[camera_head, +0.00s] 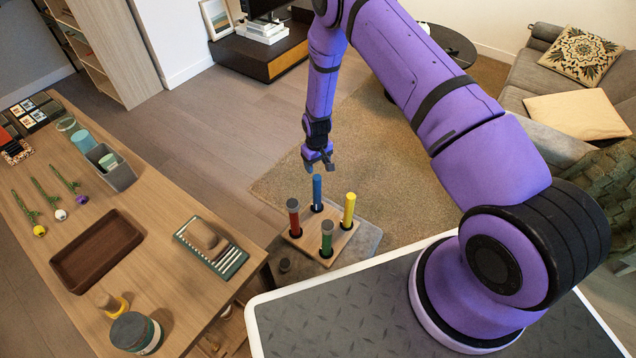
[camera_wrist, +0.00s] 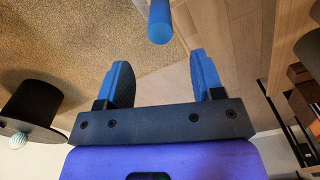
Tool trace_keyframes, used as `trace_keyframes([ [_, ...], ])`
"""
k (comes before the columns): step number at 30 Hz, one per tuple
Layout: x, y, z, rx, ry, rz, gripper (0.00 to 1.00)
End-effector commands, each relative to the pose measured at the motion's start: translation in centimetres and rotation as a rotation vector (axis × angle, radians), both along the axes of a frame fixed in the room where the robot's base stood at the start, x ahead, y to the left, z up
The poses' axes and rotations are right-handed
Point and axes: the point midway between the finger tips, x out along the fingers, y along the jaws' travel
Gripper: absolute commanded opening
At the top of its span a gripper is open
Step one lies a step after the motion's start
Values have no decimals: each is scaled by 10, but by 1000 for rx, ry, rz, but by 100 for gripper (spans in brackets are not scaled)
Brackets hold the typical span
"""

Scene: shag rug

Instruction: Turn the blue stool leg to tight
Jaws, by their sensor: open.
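The blue stool leg (camera_head: 317,190) stands upright in a black socket at the back of the wooden stool seat (camera_head: 318,248). A red leg (camera_head: 294,217), a green leg (camera_head: 327,238) and a yellow leg (camera_head: 348,210) stand in the other sockets. My gripper (camera_head: 319,166) is open just above the blue leg's top in the head view. In the wrist view, my open fingers (camera_wrist: 160,82) have nothing between them, and the end of the blue leg (camera_wrist: 160,25) lies beyond the gap, roughly centred. I cannot tell how far the leg is screwed in.
The seat rests on a low grey surface (camera_head: 364,240) beside the rug (camera_head: 395,150). A wooden table (camera_head: 160,270) with a brown tray (camera_head: 97,250), a rack and cups stands at left. A sofa (camera_head: 515,95) is at the back right.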

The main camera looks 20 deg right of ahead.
Motion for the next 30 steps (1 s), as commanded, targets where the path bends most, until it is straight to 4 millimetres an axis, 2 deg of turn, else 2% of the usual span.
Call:
trace_keyframes([
  [5,-1,0,-17,-1,2,0,61],
  [18,-1,0,-87,-1,2,0,61],
  [24,0,0,-103,0,1,0,61],
  [30,0,0,-107,0,1,0,61],
])
